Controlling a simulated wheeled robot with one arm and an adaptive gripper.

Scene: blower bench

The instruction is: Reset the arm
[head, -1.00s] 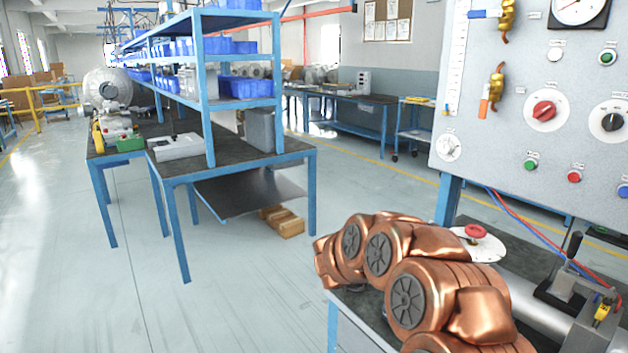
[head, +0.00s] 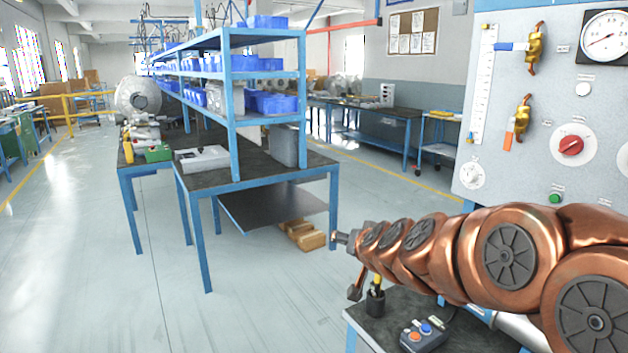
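My copper-coloured arm reaches in from the right edge of the head view toward the left. My gripper (head: 345,265) is at its far left end, small in the picture. Two dark finger parts show there, one pointing left and one lower down, with a gap between them. It appears open, and I see nothing held between the fingers. It appears above or in front of the near bench's left end. My arm hides part of that bench and the lower part of the control panel (head: 517,178).
A black cup (head: 375,303) with a yellow-handled item and a grey button box (head: 424,335) stand on the near bench. A blue-framed workbench (head: 262,166) with shelves and blue bins stands left. Open floor (head: 90,270) lies left. Cardboard boxes (head: 302,235) lie under the workbench.

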